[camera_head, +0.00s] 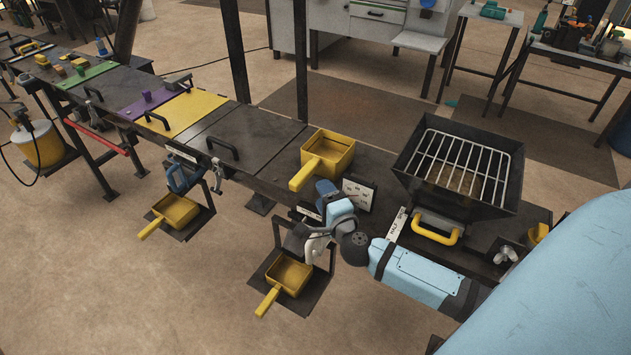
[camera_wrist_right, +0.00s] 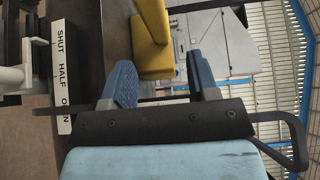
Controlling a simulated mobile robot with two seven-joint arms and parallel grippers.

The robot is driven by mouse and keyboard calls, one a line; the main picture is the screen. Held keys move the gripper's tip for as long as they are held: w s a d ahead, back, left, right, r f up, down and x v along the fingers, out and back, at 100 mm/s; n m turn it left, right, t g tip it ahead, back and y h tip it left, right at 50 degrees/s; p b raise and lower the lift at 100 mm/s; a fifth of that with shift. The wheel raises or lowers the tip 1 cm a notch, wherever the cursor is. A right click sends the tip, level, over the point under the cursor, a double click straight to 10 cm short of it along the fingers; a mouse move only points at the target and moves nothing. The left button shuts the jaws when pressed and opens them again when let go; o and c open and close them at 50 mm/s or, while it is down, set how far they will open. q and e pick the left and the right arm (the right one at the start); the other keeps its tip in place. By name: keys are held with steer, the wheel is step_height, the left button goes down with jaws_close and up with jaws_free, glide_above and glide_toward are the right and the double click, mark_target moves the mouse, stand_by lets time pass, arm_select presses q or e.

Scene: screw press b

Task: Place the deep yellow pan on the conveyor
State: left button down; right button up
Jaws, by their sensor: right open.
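A deep yellow pan (camera_head: 340,146) with a square body and a straight handle sits on the dark bench top. Two similar yellow pans, one at centre (camera_head: 291,271) and one further left (camera_head: 177,208), rest on low stands below the bench's front edge. The dark line with coloured panels (camera_head: 250,137) runs to the upper left; I cannot tell which part is the conveyor. My right gripper (camera_head: 329,190) is open and empty, just in front of the bench-top pan. In the wrist view, yellow pan parts (camera_wrist_right: 153,55) show beyond its blue fingers (camera_wrist_right: 165,82). My left gripper is out of view.
A hopper with a wire grate (camera_head: 462,165) and yellow handle (camera_head: 436,232) stands right of the pan. A gauge (camera_head: 358,194) is close beside my right gripper. A SHUT/HALF/OPEN label (camera_wrist_right: 62,75) shows in the wrist view. Dark posts (camera_head: 301,60) rise behind the bench.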

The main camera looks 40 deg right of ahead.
steer(key=s+a+f+n+g+y, duration=0.1)
steer(key=s+a+f+n+y, duration=0.2)
steer(key=s+a+n+y, duration=0.4)
steer(key=s+a+f+n+g+y, duration=0.1)
steer(key=s+a+f+n+y, duration=0.15)
steer(key=s+a+n, duration=0.45)
steer(key=s+a+f+n+g+h, duration=0.2)
steer(key=s+a+f+n+g, duration=0.2)
steer(key=f+n, duration=0.5)
steer(key=shift+s+f+n+g, duration=0.3)
steer(key=shift+s+g, duration=0.1)
steer(key=shift+s, duration=0.55)
steer(key=shift+a, duration=0.1)
step_height(320, 180, up, 7)
steer(key=p, duration=0.7)
